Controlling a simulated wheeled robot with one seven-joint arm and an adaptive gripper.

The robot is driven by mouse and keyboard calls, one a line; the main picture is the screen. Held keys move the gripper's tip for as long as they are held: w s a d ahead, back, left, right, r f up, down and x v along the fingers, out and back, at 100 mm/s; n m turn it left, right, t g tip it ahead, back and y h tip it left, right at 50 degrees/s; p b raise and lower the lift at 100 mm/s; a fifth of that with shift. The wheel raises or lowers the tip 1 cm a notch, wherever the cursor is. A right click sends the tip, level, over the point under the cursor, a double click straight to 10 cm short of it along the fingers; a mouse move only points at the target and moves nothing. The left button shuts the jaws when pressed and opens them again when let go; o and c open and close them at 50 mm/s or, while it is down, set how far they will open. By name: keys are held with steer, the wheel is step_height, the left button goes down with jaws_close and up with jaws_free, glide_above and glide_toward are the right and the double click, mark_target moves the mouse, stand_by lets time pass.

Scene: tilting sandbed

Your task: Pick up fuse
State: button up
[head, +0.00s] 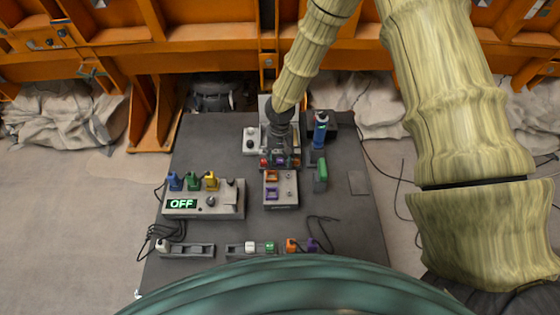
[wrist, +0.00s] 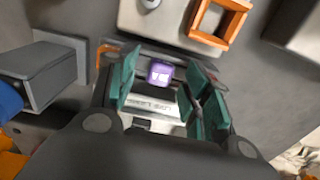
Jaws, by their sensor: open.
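A small purple block (wrist: 160,73) with white marks, which looks like the fuse, sits in a slot of a grey unit in the wrist view. My gripper (wrist: 163,84) is open, with its green finger pads on either side of the block. I cannot tell whether a pad touches it. In the head view my gripper (head: 280,160) is low over the back middle of the dark board, in front of a grey unit. Red, purple and orange bits show around the fingers there, and the fingers partly hide the slot.
A grey box (head: 281,204) with orange and purple square sockets stands just in front. An orange frame (wrist: 215,22) shows near the pads. A blue-topped part (head: 320,133) and a green block (head: 321,170) stand at right. A panel (head: 203,208) reading OFF is at left.

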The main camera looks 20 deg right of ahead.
steer(key=shift+f, duration=0.3)
jaws_close()
stand_by(0.3)
